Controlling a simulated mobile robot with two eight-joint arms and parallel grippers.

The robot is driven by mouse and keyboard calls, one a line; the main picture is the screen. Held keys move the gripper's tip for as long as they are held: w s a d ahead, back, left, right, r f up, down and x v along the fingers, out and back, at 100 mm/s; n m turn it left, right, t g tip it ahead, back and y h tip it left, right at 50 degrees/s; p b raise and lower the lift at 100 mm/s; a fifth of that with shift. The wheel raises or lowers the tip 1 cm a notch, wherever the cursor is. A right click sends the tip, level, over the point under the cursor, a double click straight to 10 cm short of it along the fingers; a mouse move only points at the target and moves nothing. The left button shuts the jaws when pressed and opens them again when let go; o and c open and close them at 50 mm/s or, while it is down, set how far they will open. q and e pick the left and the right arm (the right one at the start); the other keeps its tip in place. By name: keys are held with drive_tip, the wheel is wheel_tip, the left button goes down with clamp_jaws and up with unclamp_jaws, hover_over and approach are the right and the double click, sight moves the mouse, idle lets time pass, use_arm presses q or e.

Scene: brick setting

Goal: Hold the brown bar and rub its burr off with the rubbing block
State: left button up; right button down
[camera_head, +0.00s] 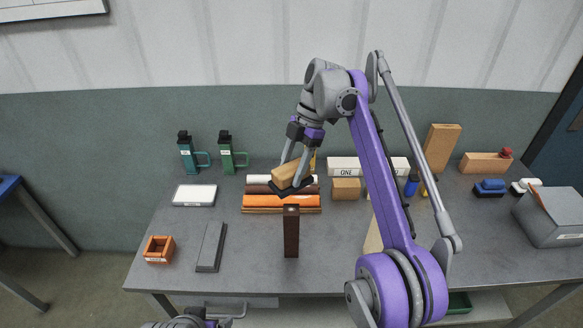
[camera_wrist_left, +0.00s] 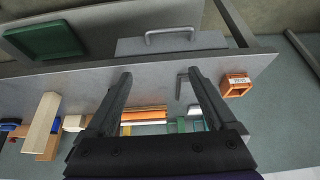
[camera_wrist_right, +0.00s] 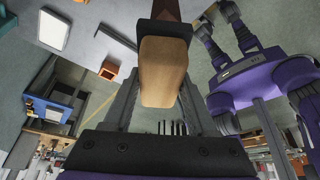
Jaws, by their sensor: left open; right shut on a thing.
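The dark brown bar (camera_head: 291,235) stands upright near the table's front edge; its top end also shows in the right wrist view (camera_wrist_right: 166,9). No burr can be made out. My right gripper (camera_head: 291,178) is shut on the rubbing block (camera_head: 286,174), a tan wooden block with a black pad underneath. The block is tilted just above the bar's top; whether the pad touches the bar I cannot tell. The block fills the middle of the right wrist view (camera_wrist_right: 163,72). My left gripper (camera_wrist_left: 158,78) is open and empty, low by the table's front edge.
A grey flat bar (camera_head: 210,247) and an orange box (camera_head: 159,249) lie left on the table (camera_head: 255,262). Behind stand coloured rolls or bars (camera_head: 262,201), green bottles (camera_head: 226,153) and wooden blocks (camera_head: 346,188). A grey bin (camera_head: 552,222) stands far right. A drawer handle (camera_wrist_left: 170,32) juts out in front.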

use_arm(q)
drive_tip(key=w+d+t+y, duration=0.2)
drive_tip(key=w, duration=0.6)
drive_tip(key=t+h, duration=0.2)
drive_tip(key=t, duration=0.4)
approach(291, 233)
drive_tip(key=x, duration=1.5)
drive_tip(key=shift+w, duration=0.25)
clamp_jaws()
